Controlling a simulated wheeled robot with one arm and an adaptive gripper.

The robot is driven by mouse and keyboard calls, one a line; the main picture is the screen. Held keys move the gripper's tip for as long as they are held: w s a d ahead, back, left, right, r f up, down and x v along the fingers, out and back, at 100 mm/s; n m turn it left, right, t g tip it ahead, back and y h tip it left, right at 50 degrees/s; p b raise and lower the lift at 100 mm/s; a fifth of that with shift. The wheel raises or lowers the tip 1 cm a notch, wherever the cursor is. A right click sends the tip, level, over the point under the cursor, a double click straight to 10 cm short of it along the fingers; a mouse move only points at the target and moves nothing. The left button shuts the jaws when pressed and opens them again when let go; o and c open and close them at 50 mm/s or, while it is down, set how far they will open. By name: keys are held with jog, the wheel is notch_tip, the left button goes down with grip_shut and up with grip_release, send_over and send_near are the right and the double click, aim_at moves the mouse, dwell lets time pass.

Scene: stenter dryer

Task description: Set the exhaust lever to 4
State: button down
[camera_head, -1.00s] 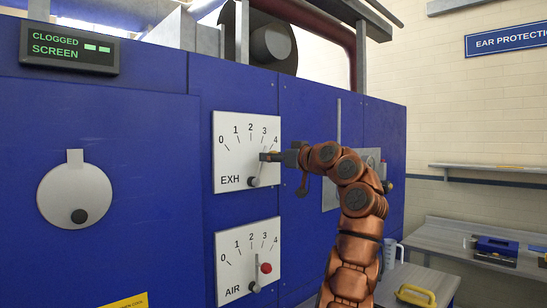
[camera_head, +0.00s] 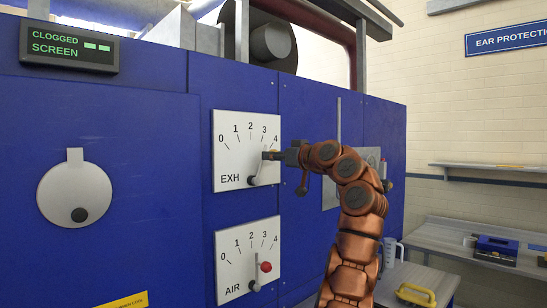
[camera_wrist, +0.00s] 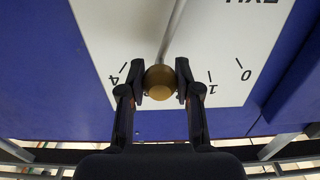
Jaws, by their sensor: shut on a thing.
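The exhaust lever (camera_head: 259,168) is a thin grey rod on the white EXH dial plate (camera_head: 228,165), which is marked 0 to 4. It rises from its pivot and leans right, apparently between the 3 and 4 marks. The wrist view shows its rod (camera_wrist: 173,30) and its round brass knob (camera_wrist: 159,82). My gripper (camera_head: 268,155) reaches the lever's upper end from the right. In the wrist view my gripper (camera_wrist: 161,84) has one finger on each side of the knob, shut on it. The knob and fingers hide part of the scale there.
Just below is the AIR dial plate (camera_head: 232,270) with its own lever and red knob (camera_head: 266,267). A CLOGGED SCREEN display (camera_head: 68,48) is at upper left. A bench (camera_head: 450,255) with tools stands at right.

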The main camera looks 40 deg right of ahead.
jog(key=shift+s+d+m+b, duration=0.1)
jog(key=shift+d+m+b, duration=0.4)
jog(key=shift+m, duration=0.3)
jog(key=m, duration=0.1)
jog(key=d+f+m, duration=0.1)
jog(key=shift+d+f+m, duration=0.1)
jog(key=shift+d+m, duration=0.2)
jog(key=c, duration=0.8)
grip_release()
jog(key=shift+f, duration=0.1)
